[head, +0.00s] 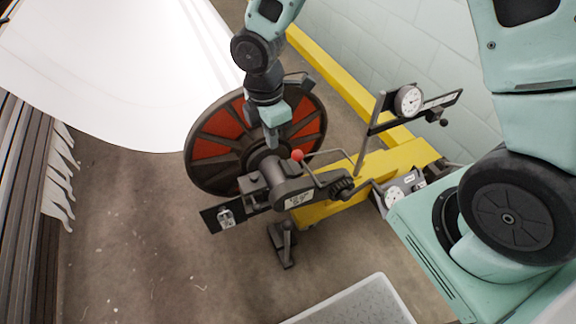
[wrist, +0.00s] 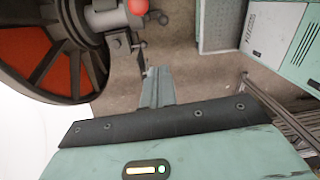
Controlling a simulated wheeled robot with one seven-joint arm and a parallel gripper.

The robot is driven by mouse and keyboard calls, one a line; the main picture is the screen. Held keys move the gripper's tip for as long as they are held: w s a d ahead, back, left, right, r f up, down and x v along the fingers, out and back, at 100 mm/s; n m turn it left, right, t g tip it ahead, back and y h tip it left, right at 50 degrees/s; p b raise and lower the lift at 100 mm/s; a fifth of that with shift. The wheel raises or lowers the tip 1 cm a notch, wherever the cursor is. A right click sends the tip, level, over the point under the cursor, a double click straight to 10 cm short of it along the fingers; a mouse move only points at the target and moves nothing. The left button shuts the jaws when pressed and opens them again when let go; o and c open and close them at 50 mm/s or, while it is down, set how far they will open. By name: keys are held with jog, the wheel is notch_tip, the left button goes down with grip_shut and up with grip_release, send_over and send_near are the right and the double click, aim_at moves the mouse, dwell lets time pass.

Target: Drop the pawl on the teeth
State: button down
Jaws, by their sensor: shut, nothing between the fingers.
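A large dark wheel with red panels (head: 212,150) stands at the left of the mechanism; it also shows in the wrist view (wrist: 25,58). Near its hub is a dark housing with a lever ending in a red ball (head: 297,155), which also shows at the top of the wrist view (wrist: 138,6).
A yellow beam (head: 325,62) runs along the pale wall. A dial gauge (head: 409,100) stands on a post at the right. A white sheet (head: 110,65) hangs at upper left. A black pedal-like part (head: 283,246) is on the floor. A grey tray (head: 352,303) lies at the bottom.

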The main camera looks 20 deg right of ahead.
jog(key=f, duration=0.1)
jog(key=w, duration=0.1)
jog(key=f+n, duration=0.1)
jog(key=shift+w+d+f, duration=0.15)
jog(key=shift+d+f, duration=0.15)
jog(key=d+f+b, duration=0.1)
jog(key=d+f, duration=0.3)
jog(key=f, duration=0.4)
jog(key=shift+f, duration=0.25)
